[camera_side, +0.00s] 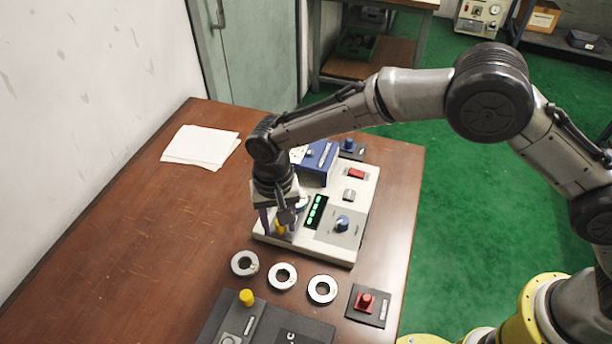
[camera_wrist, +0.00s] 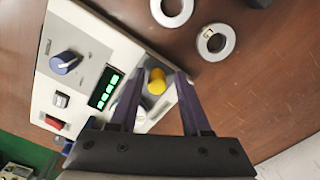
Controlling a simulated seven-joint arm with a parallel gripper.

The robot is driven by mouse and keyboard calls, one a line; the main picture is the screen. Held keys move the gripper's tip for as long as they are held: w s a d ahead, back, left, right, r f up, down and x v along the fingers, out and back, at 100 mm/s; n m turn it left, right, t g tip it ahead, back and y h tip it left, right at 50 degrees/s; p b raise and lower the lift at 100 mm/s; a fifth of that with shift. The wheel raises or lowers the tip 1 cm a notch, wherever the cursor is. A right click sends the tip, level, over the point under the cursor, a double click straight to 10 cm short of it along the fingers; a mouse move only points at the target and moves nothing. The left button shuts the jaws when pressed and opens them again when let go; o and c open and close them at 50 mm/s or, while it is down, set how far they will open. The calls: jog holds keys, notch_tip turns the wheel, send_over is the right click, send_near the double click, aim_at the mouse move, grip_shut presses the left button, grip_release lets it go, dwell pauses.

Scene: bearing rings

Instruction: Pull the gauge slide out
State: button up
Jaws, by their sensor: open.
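A white gauge unit (camera_side: 338,247) stands on the table with a green-lit display (camera_side: 315,212) and a blue knob (camera_side: 342,223). A yellow knob (camera_wrist: 157,82) sits at its near left end; I take it as the gauge slide's handle, though the slide itself is not clearly seen. My gripper (camera_side: 279,226) points down over that end. In the wrist view, the fingers of my gripper (camera_wrist: 161,78) are apart, one on each side of the yellow knob. I cannot tell whether either finger touches it. The fingers partly hide this end in the side view.
Several things surround the unit: three bearing rings (camera_side: 283,267) in front, a dark panel (camera_side: 290,326) with another yellow knob (camera_side: 247,297), and a red knob (camera_side: 366,301) on a dark plate. A blue box (camera_side: 318,160) stands behind. Papers (camera_side: 200,146) lie left; the table's left side is clear.

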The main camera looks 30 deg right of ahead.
jog(key=shift+r, duration=3.05)
jog(key=w+d+r+m+t+y, duration=0.15)
jog(key=w+d+r, duration=0.25)
jog(key=d+r, duration=0.9)
jog(key=s+d+r+m+t, duration=0.25)
jog(key=s+d+r, duration=0.45)
jog(key=d+r, duration=0.4)
jog(key=s+d+r+n+t, duration=0.2)
jog(key=s+d, duration=0.7)
jog(key=s, duration=0.3)
jog(key=s+d+f+n+h, duration=0.1)
jog(key=s+d+f+n, duration=0.1)
jog(key=s+f+n, duration=0.3)
jog(key=s+f, duration=0.4)
jog(key=s, duration=0.1)
jog(key=shift+d, duration=0.4)
